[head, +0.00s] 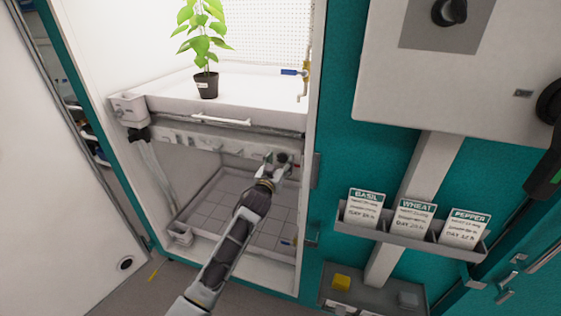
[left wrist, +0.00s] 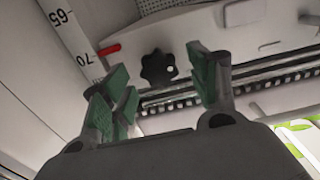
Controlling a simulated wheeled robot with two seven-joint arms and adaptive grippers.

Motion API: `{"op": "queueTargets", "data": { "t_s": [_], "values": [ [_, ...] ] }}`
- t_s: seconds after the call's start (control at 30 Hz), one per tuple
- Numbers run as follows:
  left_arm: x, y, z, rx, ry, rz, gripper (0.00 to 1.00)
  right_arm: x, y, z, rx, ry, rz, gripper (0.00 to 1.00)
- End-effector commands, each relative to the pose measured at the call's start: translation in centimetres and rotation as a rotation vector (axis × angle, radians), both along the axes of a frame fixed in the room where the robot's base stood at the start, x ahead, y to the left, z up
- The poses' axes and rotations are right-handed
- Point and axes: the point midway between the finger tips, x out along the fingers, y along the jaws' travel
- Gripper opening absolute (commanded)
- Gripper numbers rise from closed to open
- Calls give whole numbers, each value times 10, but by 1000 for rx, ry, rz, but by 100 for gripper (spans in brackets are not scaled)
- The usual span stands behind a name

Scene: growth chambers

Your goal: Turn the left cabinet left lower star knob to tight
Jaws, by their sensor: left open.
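A black star knob (left wrist: 157,68) sits on a pale bracket in the left wrist view, between my finger pads and beyond them, with a visible gap. In the head view a dark knob (head: 282,158) shows at the right end of the rail under the shelf, partly hidden by my gripper. My left gripper (head: 275,166) is at that right end. Its green-padded fingers (left wrist: 162,78) are spread and empty. Another black knob (head: 138,134) is at the rail's left end, away from the gripper. My right gripper is not seen.
A potted plant (head: 206,84) stands on the white shelf (head: 255,88) above. The cabinet's right frame is close to the gripper. A scale strip with a red pointer (left wrist: 109,49) is beside the knob. A card rack (head: 410,232) hangs farther right. Space below the rail is open.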

Motion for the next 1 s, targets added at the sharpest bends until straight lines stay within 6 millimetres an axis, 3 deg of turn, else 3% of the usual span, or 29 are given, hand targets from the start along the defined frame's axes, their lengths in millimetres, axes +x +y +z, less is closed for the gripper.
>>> {"op": "queueTargets", "data": {
  "t_s": [0.5, 0.87, 1.0],
  "values": [
    [7, -3, 0, 0, -1, 0, 60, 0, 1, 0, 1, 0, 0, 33],
    [7, -3, 0, 0, 0, 0, 15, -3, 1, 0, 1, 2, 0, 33],
    [7, -3, 0, 3, -1, 0, 15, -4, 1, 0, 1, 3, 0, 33]
  ]
}}
